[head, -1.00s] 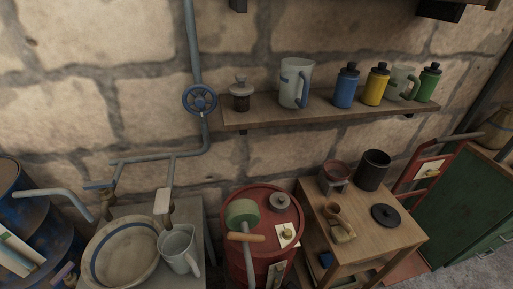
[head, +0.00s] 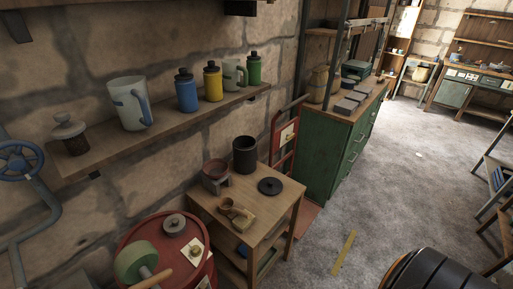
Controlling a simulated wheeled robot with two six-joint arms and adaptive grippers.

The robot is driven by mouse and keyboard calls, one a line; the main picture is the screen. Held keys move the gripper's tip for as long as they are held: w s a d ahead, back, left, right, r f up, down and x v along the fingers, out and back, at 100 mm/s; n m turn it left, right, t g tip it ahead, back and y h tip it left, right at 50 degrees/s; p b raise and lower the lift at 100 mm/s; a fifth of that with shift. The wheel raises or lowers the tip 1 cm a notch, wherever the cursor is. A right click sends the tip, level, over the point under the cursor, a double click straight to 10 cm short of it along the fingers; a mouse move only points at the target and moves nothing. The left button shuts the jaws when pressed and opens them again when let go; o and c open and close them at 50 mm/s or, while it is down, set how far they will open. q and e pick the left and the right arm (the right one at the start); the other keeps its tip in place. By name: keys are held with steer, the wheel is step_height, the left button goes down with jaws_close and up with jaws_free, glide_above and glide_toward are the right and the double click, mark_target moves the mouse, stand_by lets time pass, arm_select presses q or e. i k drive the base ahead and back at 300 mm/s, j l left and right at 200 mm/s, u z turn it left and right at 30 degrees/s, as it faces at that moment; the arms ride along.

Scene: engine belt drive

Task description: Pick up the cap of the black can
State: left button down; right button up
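The black can (head: 245,155) stands upright and open-topped at the back of a small wooden table (head: 259,222). A flat, round black cap (head: 270,187) with a small knob in its middle lies on the tabletop, to the right of and in front of the can, apart from it. Neither of my grippers is in view.
A reddish pot (head: 215,173) and a brown wooden piece (head: 236,213) share the tabletop. A red drum (head: 140,236) stands to its left, a red hand truck (head: 287,137) and green cabinet (head: 327,167) to its right. A wall shelf (head: 100,143) holds bottles and mugs. Open floor (head: 400,170) lies right.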

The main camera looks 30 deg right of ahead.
mark_target(271, 185)
steer(key=z, duration=1.15)
